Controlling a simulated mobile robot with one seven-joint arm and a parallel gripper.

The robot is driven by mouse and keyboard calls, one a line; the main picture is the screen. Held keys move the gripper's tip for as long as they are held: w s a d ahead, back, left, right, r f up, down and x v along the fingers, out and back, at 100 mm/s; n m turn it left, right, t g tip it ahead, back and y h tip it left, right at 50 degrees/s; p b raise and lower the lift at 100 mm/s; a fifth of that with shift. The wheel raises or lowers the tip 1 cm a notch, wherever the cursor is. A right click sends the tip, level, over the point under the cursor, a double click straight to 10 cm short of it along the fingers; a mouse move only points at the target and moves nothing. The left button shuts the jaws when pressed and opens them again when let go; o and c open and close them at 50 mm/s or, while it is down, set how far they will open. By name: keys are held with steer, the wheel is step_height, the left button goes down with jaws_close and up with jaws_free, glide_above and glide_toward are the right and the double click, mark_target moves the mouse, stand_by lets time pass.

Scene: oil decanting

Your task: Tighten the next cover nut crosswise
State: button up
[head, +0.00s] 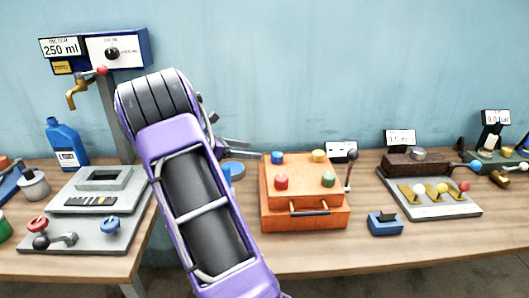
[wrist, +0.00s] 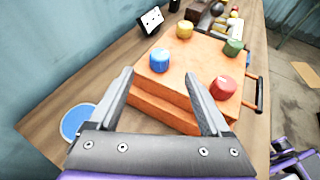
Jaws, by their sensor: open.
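The orange box (head: 303,212) with a flat orange cover (head: 304,173) stands on the wooden table. Four coloured nuts sit near the cover's corners: blue (head: 277,157) back left, yellow (head: 318,155) back right, red (head: 281,181) front left and green (head: 328,180) front right. In the wrist view the blue nut (wrist: 160,60) is nearest the space between the fingertips, with the red nut (wrist: 223,88) to the right. My gripper (wrist: 160,80) is open and empty, left of and above the box. In the head view its fingers (head: 240,148) point right toward the blue nut, apart from it.
A blue block (head: 384,223) lies at front right. A blue-topped round item (wrist: 78,122) lies left of the box. A bare table strip lies before the blue block.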

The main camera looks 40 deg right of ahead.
steer(key=shift+v, duration=2.75)
